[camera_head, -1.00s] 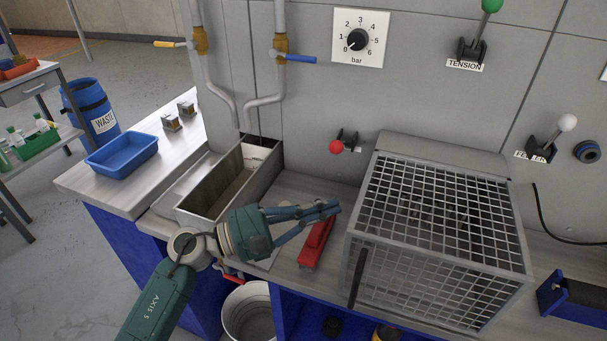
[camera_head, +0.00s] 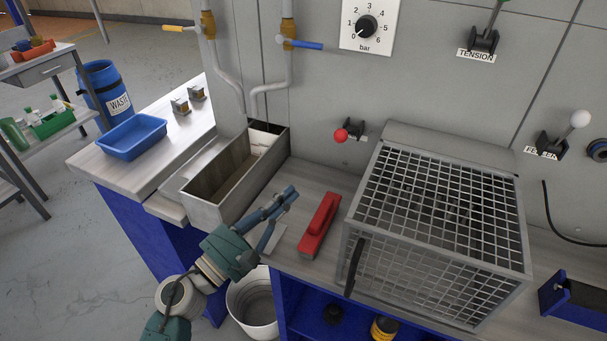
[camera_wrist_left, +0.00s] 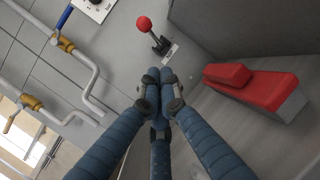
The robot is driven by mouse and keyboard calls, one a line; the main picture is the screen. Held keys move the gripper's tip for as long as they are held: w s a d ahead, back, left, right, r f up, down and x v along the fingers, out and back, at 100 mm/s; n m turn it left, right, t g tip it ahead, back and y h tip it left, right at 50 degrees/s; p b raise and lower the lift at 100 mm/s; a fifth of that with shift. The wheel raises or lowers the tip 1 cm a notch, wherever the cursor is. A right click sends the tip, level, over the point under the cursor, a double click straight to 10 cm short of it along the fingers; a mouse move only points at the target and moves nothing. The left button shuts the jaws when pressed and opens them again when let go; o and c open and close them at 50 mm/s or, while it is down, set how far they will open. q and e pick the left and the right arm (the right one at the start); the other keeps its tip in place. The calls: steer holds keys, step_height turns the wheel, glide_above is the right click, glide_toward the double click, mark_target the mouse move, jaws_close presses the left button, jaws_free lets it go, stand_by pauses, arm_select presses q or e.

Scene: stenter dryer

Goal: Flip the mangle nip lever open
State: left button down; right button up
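A lever with a red ball knob (camera_head: 341,135) sticks out from a dark bracket on the grey wall panel, left of the wire cage; its label is not readable. It also shows at the top of the left wrist view (camera_wrist_left: 144,23), beyond the fingertips. My left gripper (camera_head: 287,196) is in front of the trough and below the red knob, apart from it. In the left wrist view its blue fingers (camera_wrist_left: 160,77) come together at the tips with nothing between them. My right gripper is in neither view.
A wire mesh cage (camera_head: 440,215) stands right of the lever. A red-handled block (camera_head: 319,226) lies between the gripper and the cage. A metal trough (camera_head: 218,208) is at the left. TENSION (camera_head: 484,40) and white-knobbed (camera_head: 579,118) levers are on the wall further right.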

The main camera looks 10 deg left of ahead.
mark_target(345, 135)
arm_select(q)
steer(key=w+d+r+p, duration=0.5)
steer(key=w+d, duration=0.2)
steer(key=w, duration=0.1)
steer(key=shift+d+p, duration=0.3)
steer(key=shift+p, duration=0.05)
steer(key=shift+w, duration=0.15)
